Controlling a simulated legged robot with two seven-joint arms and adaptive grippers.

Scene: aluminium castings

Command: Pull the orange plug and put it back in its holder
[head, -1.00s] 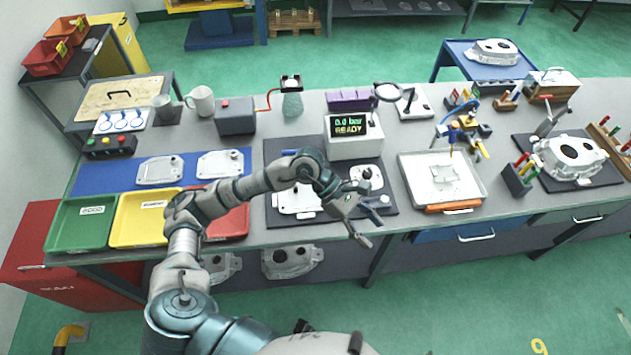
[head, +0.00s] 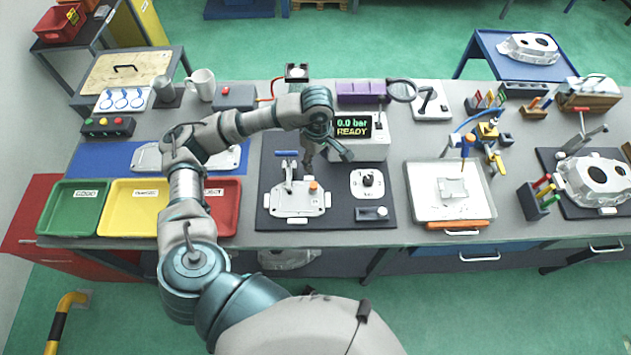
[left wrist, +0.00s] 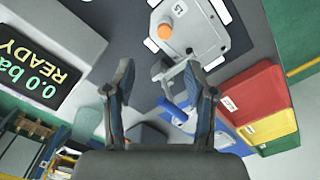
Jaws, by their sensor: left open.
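The orange plug (head: 313,186) stands on the right part of a light metal casting (head: 290,204), which lies on a dark mat (head: 330,222). A toggle clamp with a blue handle (head: 287,154) stands at the casting. My left gripper (head: 328,160) is open and empty, behind and above the plug, in front of the display box. In the left wrist view, the plug (left wrist: 165,31) shows beyond my open fingers (left wrist: 158,78), apart from them. Which item is the plug's holder I cannot tell. My right gripper is not in view.
The box reading "0.0 bar READY" (head: 360,143) stands close behind my gripper. A pale square plate with a black fitting (head: 367,182) and a small dark block (head: 372,213) are right of the casting. Red (head: 222,225), yellow and green trays lie left.

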